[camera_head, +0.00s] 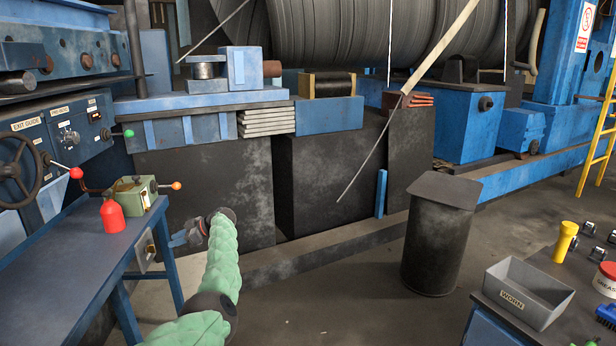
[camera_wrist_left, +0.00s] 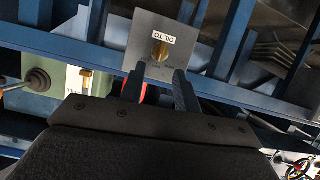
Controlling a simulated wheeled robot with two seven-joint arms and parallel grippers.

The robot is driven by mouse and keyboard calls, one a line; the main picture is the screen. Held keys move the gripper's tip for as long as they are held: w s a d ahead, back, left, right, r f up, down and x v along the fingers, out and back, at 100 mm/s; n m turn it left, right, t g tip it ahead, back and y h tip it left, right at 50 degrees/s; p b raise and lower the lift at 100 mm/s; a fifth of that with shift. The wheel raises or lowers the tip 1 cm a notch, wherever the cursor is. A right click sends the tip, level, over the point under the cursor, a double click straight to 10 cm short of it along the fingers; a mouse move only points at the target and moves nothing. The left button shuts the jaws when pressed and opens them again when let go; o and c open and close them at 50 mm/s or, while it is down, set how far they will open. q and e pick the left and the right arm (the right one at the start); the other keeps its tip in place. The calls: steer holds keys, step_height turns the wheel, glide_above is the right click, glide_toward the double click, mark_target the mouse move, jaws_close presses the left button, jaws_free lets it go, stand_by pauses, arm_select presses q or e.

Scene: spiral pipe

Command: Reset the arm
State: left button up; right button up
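My left arm, in a green sleeve, reaches up from the bottom of the head view. My left gripper (camera_head: 180,239) is just right of the blue workbench (camera_head: 75,265), beside its right end. In the left wrist view the two dark fingers of the left gripper (camera_wrist_left: 159,82) stand apart with nothing held between them. Beyond the fingertips is a grey plate (camera_wrist_left: 140,38) with a brass fitting and an upside-down label; it also shows on the bench's side in the head view (camera_head: 143,262). My right gripper is not in view.
A red bottle (camera_head: 112,216) and a green box (camera_head: 133,195) with an orange-tipped lever stand on the workbench. A dark bin (camera_head: 436,245) stands at right centre. A grey tray marked WORN (camera_head: 512,300) is on a bench at lower right. Open floor lies between.

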arm_select(q)
steer(key=w+r+t, duration=1.4)
steer(key=s+d+r+m+t+h, duration=0.1)
steer(key=d+r+m+t+h, duration=0.4)
steer(key=r, duration=0.6)
steer(key=d+r+m+t+h, duration=0.4)
steer(key=r+m+h, duration=0.3)
steer(key=r, duration=0.3)
steer(key=s+d+f+m+g+h, duration=0.1)
steer(key=s+d+f+m+g, duration=0.25)
steer(key=s+d+f, duration=0.75)
steer(key=s+d+f+m+g, duration=0.3)
steer(key=s+d+f+g, duration=0.15)
steer(key=s+f, duration=1.25)
steer(key=s+d+f+m+g+h, duration=0.1)
steer(key=s+d+f+m+g, duration=0.35)
steer(key=s+f, duration=0.95)
steer(key=s+d+f+g, duration=0.2)
steer(key=s+f, duration=0.6)
steer(key=s, duration=0.5)
steer(key=s+d+f+g, duration=0.2)
steer(key=s+f, duration=0.6)
steer(key=s, duration=0.5)
steer(key=s+d+f+g, duration=0.3)
steer(key=s+f, duration=0.6)
steer(key=s, duration=0.5)
steer(key=shift+d, duration=0.8)
